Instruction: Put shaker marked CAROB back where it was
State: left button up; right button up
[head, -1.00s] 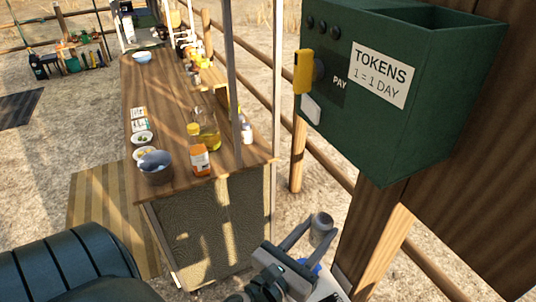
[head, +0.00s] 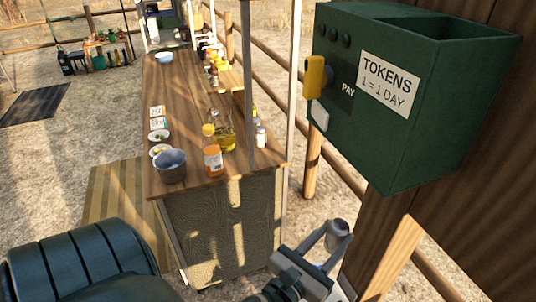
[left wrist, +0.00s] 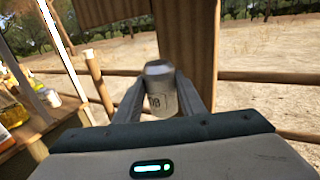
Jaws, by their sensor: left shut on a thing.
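The shaker is a small grey metal-looking cylinder (head: 338,232) held in my left gripper (head: 326,240), low and right of the counter's end in the head view. In the left wrist view the shaker (left wrist: 159,88) is upright between the two fingers. Part of its label shows, with letters like "OB"; the rest is turned away or covered. My left gripper is shut on it, clear of the counter. My right gripper is not in view.
The wooden counter (head: 187,113) holds a dark bowl (head: 170,166), an orange-labelled jar (head: 213,161), an oil bottle (head: 225,133) and small dishes. A green token box (head: 400,120) on a post stands at right. Metal posts rise at the counter's right edge.

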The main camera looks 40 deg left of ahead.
pick_arm(q)
jog(key=w+a+f+n+g+y+p, duration=0.2)
jog(key=w+a+n+g+y, duration=0.1)
jog(key=a, duration=0.7)
jog(key=w+a+f+n+g+y+p, duration=0.3)
jog(key=w+a+n+y, duration=0.2)
jog(key=w+a+y, duration=0.2)
jog(key=w+a+f+n+g+y+p, duration=0.2)
jog(key=w+a, duration=0.5)
jog(key=a, duration=0.5)
jog(key=f+n+g+y, duration=0.1)
jog(key=n+y, duration=0.1)
jog(key=y, duration=0.1)
jog(key=shift+w+a+g, duration=0.2)
jog(key=shift+a+g, duration=0.1)
jog(key=shift+f, duration=0.1)
